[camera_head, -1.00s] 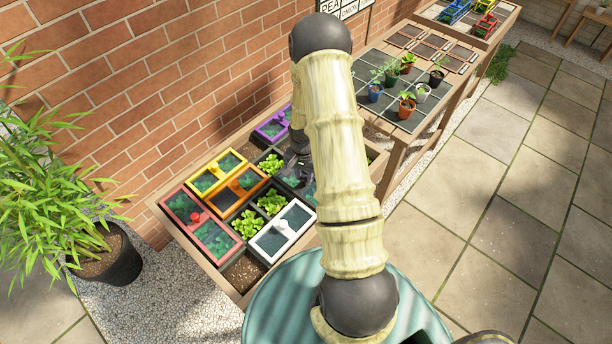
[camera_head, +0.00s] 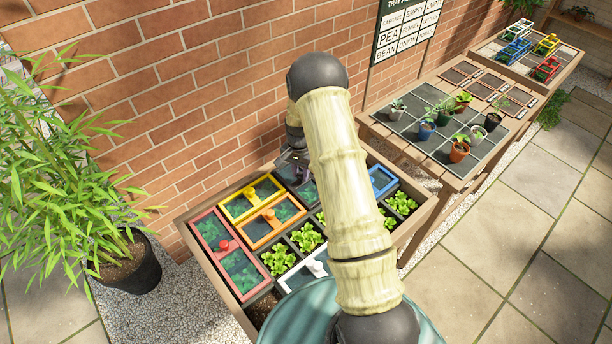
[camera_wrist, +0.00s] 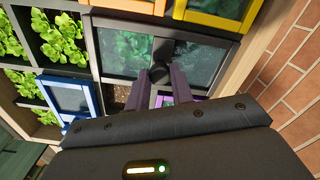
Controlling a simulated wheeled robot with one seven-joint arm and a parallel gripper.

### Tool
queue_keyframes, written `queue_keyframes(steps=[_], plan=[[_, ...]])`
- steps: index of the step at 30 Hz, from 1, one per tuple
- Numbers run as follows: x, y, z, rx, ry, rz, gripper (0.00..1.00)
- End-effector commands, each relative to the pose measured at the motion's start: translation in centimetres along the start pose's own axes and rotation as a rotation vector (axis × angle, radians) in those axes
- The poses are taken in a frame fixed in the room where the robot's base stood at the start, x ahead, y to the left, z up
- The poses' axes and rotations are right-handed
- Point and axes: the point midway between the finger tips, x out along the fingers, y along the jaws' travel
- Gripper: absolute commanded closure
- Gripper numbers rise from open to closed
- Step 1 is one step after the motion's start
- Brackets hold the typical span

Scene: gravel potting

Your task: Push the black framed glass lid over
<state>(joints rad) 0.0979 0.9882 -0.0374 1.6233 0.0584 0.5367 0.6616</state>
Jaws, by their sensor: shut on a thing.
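The black framed glass lid (camera_wrist: 122,62) fills the upper middle of the wrist view. Green leaves show through its panes, and a dark knob stands on its middle bar. My gripper (camera_wrist: 168,74) is shut on that knob, with one finger on each side. In the head view, my arm hides most of the lid and the gripper, near the wall side of the planter. I cannot tell there how far the lid covers its cell.
The wooden planter (camera_head: 215,268) also carries red (camera_head: 240,268), yellow (camera_head: 238,208), orange (camera_head: 286,209), white (camera_head: 295,276) and blue (camera_head: 383,181) framed lids. A purple lid (camera_wrist: 163,101) shows beneath my fingers. Open cells hold lettuces (camera_head: 306,237). The brick wall (camera_head: 150,110) stands close behind.

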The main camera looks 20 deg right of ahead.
Motion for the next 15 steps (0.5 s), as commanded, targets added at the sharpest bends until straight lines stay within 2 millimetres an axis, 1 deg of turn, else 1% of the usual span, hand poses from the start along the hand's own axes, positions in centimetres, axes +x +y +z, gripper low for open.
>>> queue_keyframes(steps=[1, 10, 11, 12, 13, 14, 15], plan=[[-0.1, -0.36, -0.15, 0.0, 0.006, -0.007, 1.0], [-0.21, -0.59, -0.2, -0.001, 0.009, -0.012, 1.0], [-0.22, -0.61, -0.21, -0.001, 0.009, -0.012, 0.71], [-0.23, -0.63, -0.22, -0.001, 0.01, -0.013, 0.63], [-0.22, -0.61, -0.21, -0.001, 0.009, -0.012, 0.58], [-0.2, -0.58, -0.2, -0.001, 0.009, -0.012, 0.55], [-0.18, -0.54, -0.18, -0.001, 0.008, -0.01, 0.55]])
